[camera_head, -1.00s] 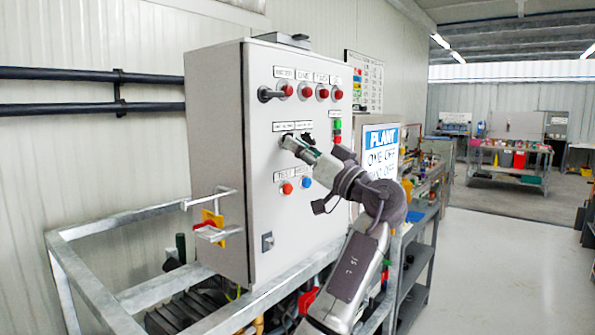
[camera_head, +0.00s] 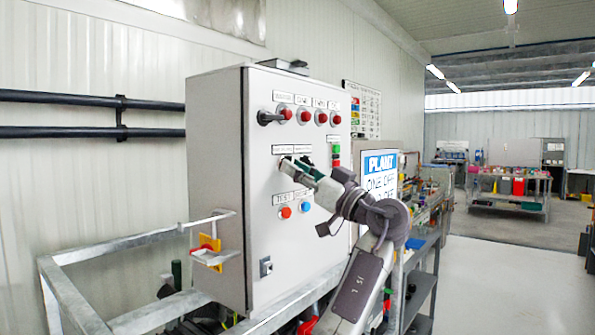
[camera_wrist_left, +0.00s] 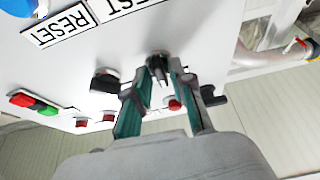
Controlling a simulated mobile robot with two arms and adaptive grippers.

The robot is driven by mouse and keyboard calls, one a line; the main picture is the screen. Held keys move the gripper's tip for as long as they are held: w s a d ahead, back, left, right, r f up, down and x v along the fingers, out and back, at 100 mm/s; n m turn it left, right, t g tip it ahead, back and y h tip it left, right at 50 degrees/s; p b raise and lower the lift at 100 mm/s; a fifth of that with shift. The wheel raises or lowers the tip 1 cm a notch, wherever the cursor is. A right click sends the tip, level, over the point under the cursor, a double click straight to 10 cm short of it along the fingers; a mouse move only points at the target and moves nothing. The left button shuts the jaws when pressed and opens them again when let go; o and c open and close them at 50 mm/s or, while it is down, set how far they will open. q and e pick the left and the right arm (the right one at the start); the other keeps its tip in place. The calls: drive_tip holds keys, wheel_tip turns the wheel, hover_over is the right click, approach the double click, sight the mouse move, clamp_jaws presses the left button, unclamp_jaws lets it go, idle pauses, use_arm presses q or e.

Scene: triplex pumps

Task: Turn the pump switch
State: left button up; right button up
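The grey control cabinet (camera_head: 220,190) has two small black rotary switches in the middle of its front. My left gripper (camera_head: 288,165) reaches to the left one, which its tips mostly hide in the head view. In the left wrist view this black switch (camera_wrist_left: 158,70) sits between the fingertips of my left gripper (camera_wrist_left: 160,75), close against both sides. The green-padded fingers look closed on it. The second black switch (camera_wrist_left: 105,80) is free, beside the fingers. My right gripper is out of view.
A black handle (camera_head: 268,117) and several red lamps (camera_head: 305,116) lie above the switches. A red button (camera_head: 286,212) and a blue button (camera_head: 305,206) lie below. A metal railing (camera_head: 100,245) stands in front. Open floor (camera_head: 500,280) is at the right.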

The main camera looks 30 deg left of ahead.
use_arm(q)
drive_tip(key=shift+o, duration=0.5)
drive_tip(key=v, duration=1.2)
